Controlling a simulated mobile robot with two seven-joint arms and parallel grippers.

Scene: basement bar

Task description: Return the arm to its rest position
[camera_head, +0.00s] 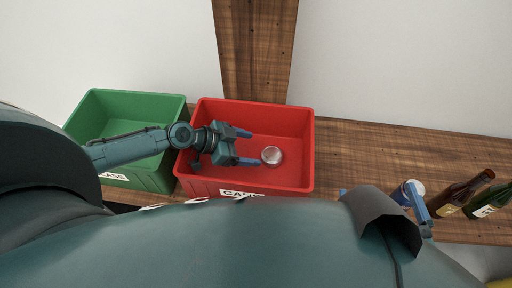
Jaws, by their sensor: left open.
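My left arm reaches in from the left, across the green crate. My left gripper (247,147) is open and empty over the red crate (305,150), with its blue fingers pointing right. A metal can (271,156) is in the red crate, just right of the fingertips and apart from them, its round silver end showing. At the lower right, blue finger-like parts (421,206) show by a dark link of mine. They look like my right gripper, mostly hidden, and its jaw state is unclear.
The green crate (177,108) stands left of the red one on a wooden surface (365,150). A blue and white can (405,190), a brown bottle (461,193) and a dark green bottle (485,203) stand at the right. A wooden post (254,50) rises behind the red crate.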

